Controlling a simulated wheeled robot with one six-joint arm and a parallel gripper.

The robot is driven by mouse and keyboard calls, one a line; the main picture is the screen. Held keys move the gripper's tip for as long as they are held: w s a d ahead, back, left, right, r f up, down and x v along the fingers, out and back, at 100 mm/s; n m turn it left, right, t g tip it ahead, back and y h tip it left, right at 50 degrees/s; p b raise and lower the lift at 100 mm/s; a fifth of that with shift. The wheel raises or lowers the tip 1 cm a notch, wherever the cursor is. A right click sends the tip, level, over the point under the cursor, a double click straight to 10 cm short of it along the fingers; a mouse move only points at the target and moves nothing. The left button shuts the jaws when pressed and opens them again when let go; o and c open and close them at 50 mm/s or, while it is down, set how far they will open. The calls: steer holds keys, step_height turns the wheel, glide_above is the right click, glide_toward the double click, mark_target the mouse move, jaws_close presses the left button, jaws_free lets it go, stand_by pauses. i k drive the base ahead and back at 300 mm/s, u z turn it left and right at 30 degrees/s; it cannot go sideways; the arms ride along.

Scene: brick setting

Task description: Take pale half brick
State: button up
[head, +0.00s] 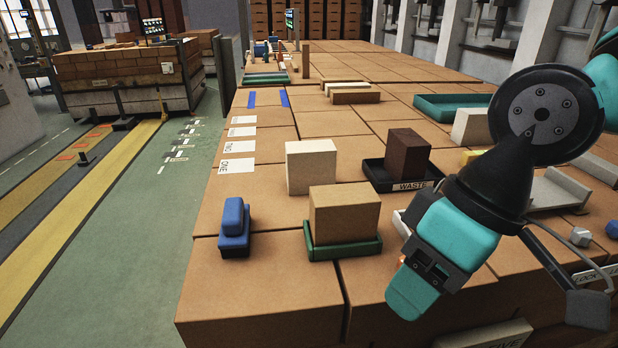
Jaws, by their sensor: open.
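A pale cream block (311,167), which looks like the pale half brick, stands upright on the brown table top, left of the waste tray. A tan block (344,210) sits on a green tray (343,250) in front of it. My gripper (416,280) is at the lower right, to the right of the green tray and well apart from the cream block. It is open, and nothing shows between its jaws, though its fingers are partly hidden by its own body. Another pale block (469,127) stands further back on the right, partly covered by my arm.
A dark brown block (407,153) stands in a black tray (378,180) labelled WASTE. A blue object (234,228) is near the left edge. White number cards (237,166) lie along that edge. A teal tray (446,107) is further back. Bare table lies left of the cream block.

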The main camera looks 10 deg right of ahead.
mark_target(308, 164)
steer(key=k, duration=1)
steer(key=u, duration=1.35)
steer(key=i, duration=0.5)
steer(key=z, duration=1.35)
steer(key=i, duration=1)
